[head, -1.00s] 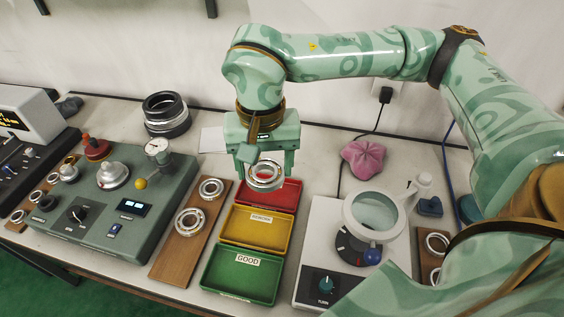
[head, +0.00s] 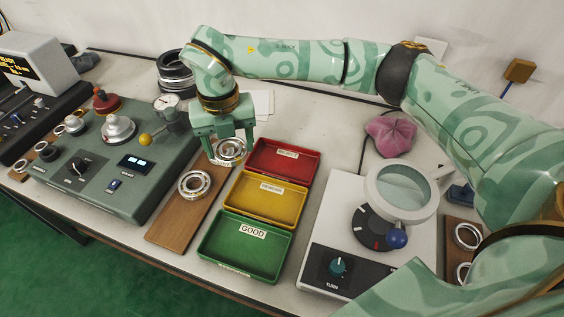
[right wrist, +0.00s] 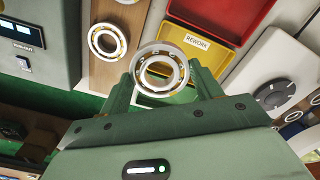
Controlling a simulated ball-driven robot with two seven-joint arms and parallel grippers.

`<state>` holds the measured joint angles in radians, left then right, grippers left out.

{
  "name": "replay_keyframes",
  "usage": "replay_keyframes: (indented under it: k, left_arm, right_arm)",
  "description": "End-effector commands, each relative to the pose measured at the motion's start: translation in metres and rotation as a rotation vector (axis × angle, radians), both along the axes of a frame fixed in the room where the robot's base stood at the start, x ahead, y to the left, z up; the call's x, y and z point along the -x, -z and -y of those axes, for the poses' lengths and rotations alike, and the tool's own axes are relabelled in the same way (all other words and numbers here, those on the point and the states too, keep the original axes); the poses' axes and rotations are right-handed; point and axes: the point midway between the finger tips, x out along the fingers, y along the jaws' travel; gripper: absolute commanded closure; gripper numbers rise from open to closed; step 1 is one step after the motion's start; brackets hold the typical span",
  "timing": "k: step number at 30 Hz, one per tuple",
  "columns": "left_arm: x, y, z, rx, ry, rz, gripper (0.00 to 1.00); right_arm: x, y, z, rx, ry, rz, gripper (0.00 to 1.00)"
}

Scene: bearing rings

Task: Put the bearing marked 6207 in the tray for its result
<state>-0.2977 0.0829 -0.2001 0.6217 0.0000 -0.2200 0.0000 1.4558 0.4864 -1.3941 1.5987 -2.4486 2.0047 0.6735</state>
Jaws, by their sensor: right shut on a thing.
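My right gripper (head: 226,150) is shut on a steel bearing (head: 229,151), held above the far end of the wooden board. The held bearing also shows between the fingers in the right wrist view (right wrist: 160,70). No number on it is readable. Another bearing (head: 195,185) lies on the wooden board (head: 170,235); it shows in the right wrist view too (right wrist: 107,40). Right of the board stand the red REJECT tray (head: 283,160), the yellow REWORK tray (head: 268,203) and the green GOOD tray (head: 243,255), all empty. My left gripper is out of view.
A green test unit (head: 110,180) with dial and knobs stands left of the board. A white device (head: 335,235) with a magnifier (head: 402,190) stands right of the trays. Black rings (head: 172,75) and a pink cloth (head: 390,136) lie behind. More bearings (head: 467,236) lie far right.

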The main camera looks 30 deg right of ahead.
Motion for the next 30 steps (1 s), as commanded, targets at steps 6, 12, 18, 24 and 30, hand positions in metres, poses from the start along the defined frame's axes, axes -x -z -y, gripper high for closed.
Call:
replay_keyframes:
  k: [6,12,18,24,30]
  left_arm:
    - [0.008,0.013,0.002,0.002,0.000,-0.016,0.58]
    - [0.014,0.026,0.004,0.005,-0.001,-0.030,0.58]
    - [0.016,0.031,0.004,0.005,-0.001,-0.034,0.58]
    - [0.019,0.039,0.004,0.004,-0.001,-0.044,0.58]
    - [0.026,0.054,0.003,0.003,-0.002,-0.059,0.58]
  right_arm:
    - [-0.006,0.030,0.058,0.001,0.013,-0.005,0.70]
    - [-0.010,0.063,0.101,0.002,0.008,-0.006,0.70]
    - [-0.012,0.077,0.115,0.000,0.005,-0.001,0.70]
    - [-0.014,0.098,0.130,0.001,0.005,-0.004,0.70]
    - [-0.014,0.130,0.132,0.000,0.002,-0.003,0.70]
